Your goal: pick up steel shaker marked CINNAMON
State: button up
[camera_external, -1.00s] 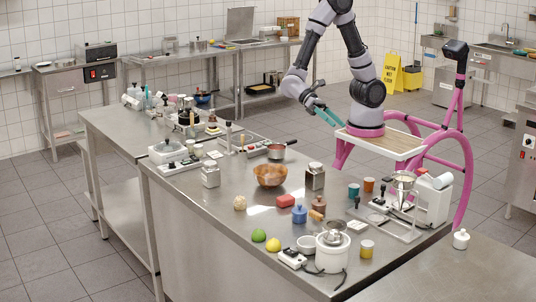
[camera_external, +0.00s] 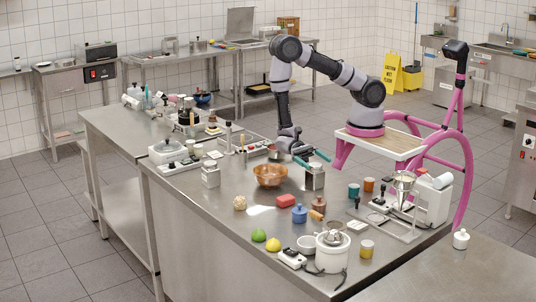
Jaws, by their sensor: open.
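A steel shaker (camera_external: 315,178) with a dark body stands upright on the near steel table, right of the copper-coloured bowl. A second steel shaker (camera_external: 211,176) with a pale label stands left of the bowl. The lettering on both is too small to read, so I cannot tell which is marked CINNAMON. My gripper (camera_external: 316,162) is open, its teal fingers spread at the top of the right-hand shaker. I cannot tell whether they touch it. The gripper partly hides this shaker's top.
The copper-coloured bowl (camera_external: 270,175) stands close to the left of the gripper. The table's front left part is bare.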

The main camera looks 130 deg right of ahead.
aim_at(319, 172)
notch_tip(319, 172, down, 4)
jog(key=shift+r, duration=0.25)
jog(key=shift+x, duration=1.5)
jog(key=c, duration=1.5)
